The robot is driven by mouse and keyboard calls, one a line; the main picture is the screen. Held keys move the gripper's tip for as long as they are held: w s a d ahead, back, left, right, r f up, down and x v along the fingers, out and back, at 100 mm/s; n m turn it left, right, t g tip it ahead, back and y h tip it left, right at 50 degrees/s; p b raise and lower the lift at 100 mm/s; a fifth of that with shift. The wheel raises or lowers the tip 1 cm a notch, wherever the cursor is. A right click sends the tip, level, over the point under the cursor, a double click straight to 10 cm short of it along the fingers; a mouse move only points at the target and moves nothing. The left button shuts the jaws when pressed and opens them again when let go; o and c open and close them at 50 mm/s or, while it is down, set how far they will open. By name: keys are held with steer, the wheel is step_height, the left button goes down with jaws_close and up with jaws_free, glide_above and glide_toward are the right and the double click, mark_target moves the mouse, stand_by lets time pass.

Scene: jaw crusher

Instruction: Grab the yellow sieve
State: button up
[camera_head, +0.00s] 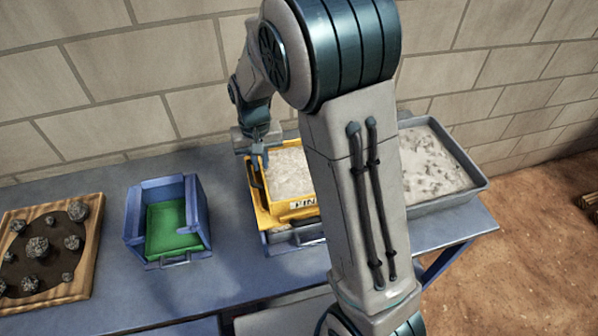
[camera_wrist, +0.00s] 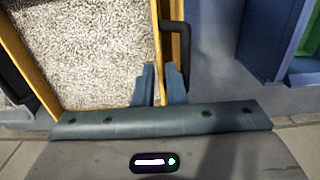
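The yellow sieve (camera_head: 264,203) holds pale grey gravel and sits on a grey tray on the blue table, partly hidden behind my arm. It also shows in the wrist view (camera_wrist: 20,55), with a dark handle on each of two sides. My gripper (camera_head: 259,160) is at the sieve's back left edge, pointing down. In the wrist view my two blue-grey fingertips (camera_wrist: 160,84) stand close together, one on each side of the sieve's wall, beside a dark handle. The wall fills the narrow gap between them.
A blue box (camera_head: 133,218) with a green bottom stands left of the sieve. A wooden tray (camera_head: 85,262) with dark rocks lies at the far left. A grey bin (camera_head: 480,186) of pale material stands at the right. The block wall (camera_head: 120,100) rises close behind the table.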

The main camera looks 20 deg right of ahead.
mark_target(262, 173)
steer(key=shift+f+p, duration=0.7)
steer(key=shift+f, duration=1.75)
jaws_close()
steer(key=shift+r, duration=0.15)
